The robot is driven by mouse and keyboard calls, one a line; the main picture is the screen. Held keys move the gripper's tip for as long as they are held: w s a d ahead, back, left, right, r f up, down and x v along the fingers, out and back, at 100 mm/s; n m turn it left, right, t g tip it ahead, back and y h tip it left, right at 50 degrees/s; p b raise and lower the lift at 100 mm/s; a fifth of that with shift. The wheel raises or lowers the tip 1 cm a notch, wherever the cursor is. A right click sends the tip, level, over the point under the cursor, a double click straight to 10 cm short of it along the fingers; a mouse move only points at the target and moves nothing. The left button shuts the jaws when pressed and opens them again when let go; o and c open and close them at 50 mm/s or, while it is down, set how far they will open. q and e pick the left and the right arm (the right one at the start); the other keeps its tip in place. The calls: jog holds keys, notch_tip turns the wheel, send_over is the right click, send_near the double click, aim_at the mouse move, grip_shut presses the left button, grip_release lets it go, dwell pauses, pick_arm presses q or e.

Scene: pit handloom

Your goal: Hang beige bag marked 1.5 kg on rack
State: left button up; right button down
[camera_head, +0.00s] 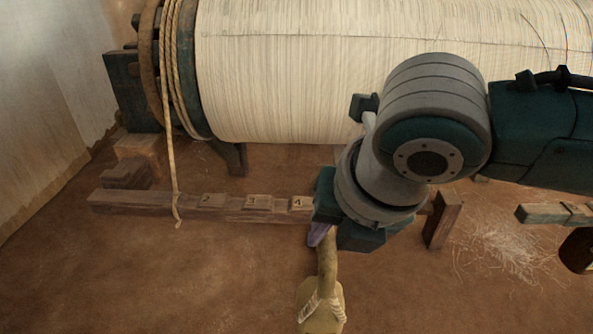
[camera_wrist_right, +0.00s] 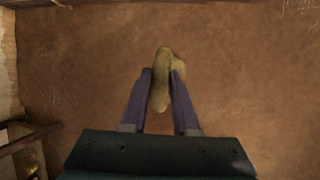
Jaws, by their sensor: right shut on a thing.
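The beige bag (camera_head: 320,310) hangs from my right gripper (camera_head: 319,236) by its narrow upper loop, low in the head view. The bag's lower part is cut off by the frame edge, and no weight mark is readable on it. In the right wrist view the bag (camera_wrist_right: 160,95) sits between the two purple fingers of the gripper (camera_wrist_right: 163,78). The wooden rack (camera_head: 135,200) is a low rail with small numbered blocks on top. My right gripper is at the rail's right part and hides some of it. My left gripper is out of view.
A large warp beam (camera_head: 290,75) wound with pale threads stands behind the rack. A rope (camera_head: 171,150) hangs from it in front of the rail. A wooden post (camera_head: 442,220) stands right of the gripper. Another short beam (camera_head: 545,213) is at far right. The floor in front is clear.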

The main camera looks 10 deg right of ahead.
aim_at(330, 264)
jog(key=shift+s+a+r, duration=0.1)
jog(key=shift+s+a, duration=0.1)
jog(key=shift+s, duration=0.45)
jog(key=shift+s+a, duration=0.2)
jog(key=shift+s, duration=0.4)
jog(key=shift+s+a+r, duration=0.1)
jog(key=shift+s+a, duration=0.1)
jog(key=shift+s, duration=0.45)
jog(key=shift+s+a+r+p, duration=0.15)
jog(key=shift+s+p, duration=0.15)
jog(key=shift+p, duration=0.4)
jog(key=shift+s+a+r+p, duration=0.1)
jog(key=shift+s+a+p, duration=0.05)
jog(key=shift+s+p, duration=0.5)
jog(key=s+a+p, duration=0.2)
jog(key=s+p, duration=0.3)
jog(key=s, duration=0.2)
jog(key=shift+s+r, duration=0.2)
jog(key=shift+s, duration=0.1)
